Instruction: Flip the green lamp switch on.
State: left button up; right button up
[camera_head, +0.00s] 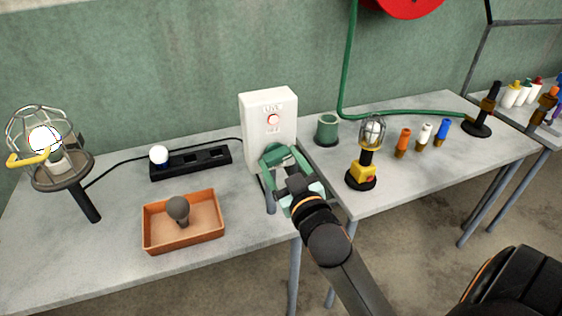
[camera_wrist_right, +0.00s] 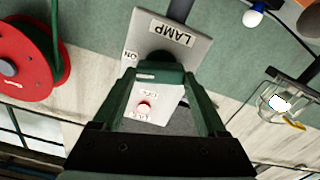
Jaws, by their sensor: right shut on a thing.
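The white switch box (camera_head: 284,105) stands against the wall at the back edge of the table; a small red button sits on it. In the right wrist view the box (camera_wrist_right: 197,52) shows the labels LAMP and ON. My right gripper (camera_head: 280,160) is at the lower front of the box. In the right wrist view its green fingers (camera_wrist_right: 160,82) are shut on the green switch lever (camera_wrist_right: 160,74), in front of a dark round mount. In the head view the gripper hides the lever. My left gripper is not in view.
A caged lamp (camera_head: 50,175) with a bright bulb stands at left. An orange tray (camera_head: 205,235) holds a grey bulb; a black socket strip (camera_head: 213,161) lies behind. Right of the box are a green cup (camera_head: 327,130) and a yellow caged lamp (camera_head: 361,172).

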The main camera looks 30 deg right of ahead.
jog(key=shift+r+m+p, duration=0.15)
jog(key=shift+m+p, duration=0.3)
jog(key=shift+m, duration=1.25)
jog(key=o, duration=1.3)
